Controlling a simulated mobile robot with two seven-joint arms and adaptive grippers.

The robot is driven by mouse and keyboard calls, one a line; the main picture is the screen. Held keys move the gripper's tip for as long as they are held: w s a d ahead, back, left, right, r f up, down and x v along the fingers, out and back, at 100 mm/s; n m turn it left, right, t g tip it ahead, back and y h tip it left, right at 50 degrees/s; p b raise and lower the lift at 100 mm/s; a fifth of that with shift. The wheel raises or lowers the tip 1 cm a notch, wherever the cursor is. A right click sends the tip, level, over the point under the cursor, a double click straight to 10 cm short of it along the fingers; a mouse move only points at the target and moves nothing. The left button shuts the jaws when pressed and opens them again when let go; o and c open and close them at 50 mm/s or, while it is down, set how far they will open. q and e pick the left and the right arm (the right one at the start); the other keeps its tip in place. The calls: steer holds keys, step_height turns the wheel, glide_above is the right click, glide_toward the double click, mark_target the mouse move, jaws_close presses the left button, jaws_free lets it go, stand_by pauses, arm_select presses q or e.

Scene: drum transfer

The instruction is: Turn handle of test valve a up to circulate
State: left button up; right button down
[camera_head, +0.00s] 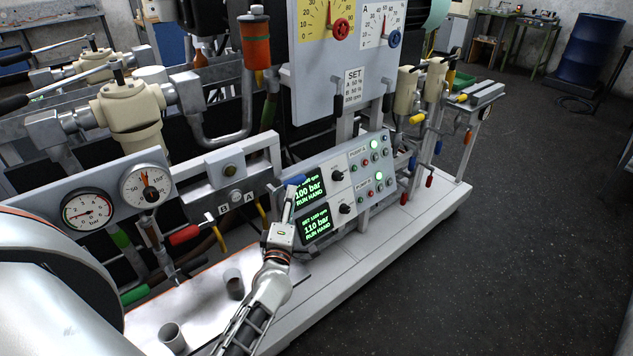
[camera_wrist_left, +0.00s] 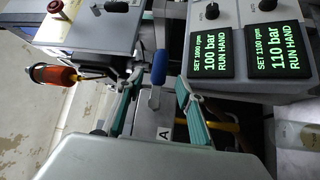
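A blue handle (camera_head: 294,180) stands just left of the control panel, above my left gripper (camera_head: 287,208). In the left wrist view the blue handle (camera_wrist_left: 158,68) is a lever on a grey metal stem, with a white label A (camera_wrist_left: 164,133) nearer the camera. My left gripper (camera_wrist_left: 158,88) is open there, its two teal-padded fingers on either side of the lever's line with gaps to both. I cannot tell whether the handle lies between the fingertips or just beyond them. My right gripper is not in view.
The control panel (camera_head: 352,185) with green screens (camera_head: 309,190) stands right beside the gripper. A red handle (camera_head: 185,235) and green handle (camera_head: 133,295) stick out to the left.

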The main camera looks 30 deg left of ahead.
mark_target(294, 182)
arm_select(q)
steer(key=x, duration=0.7)
steer(key=shift+w+a, duration=0.2)
steer(key=shift+a, duration=0.05)
steer(key=shift+c, duration=0.4)
jaws_close()
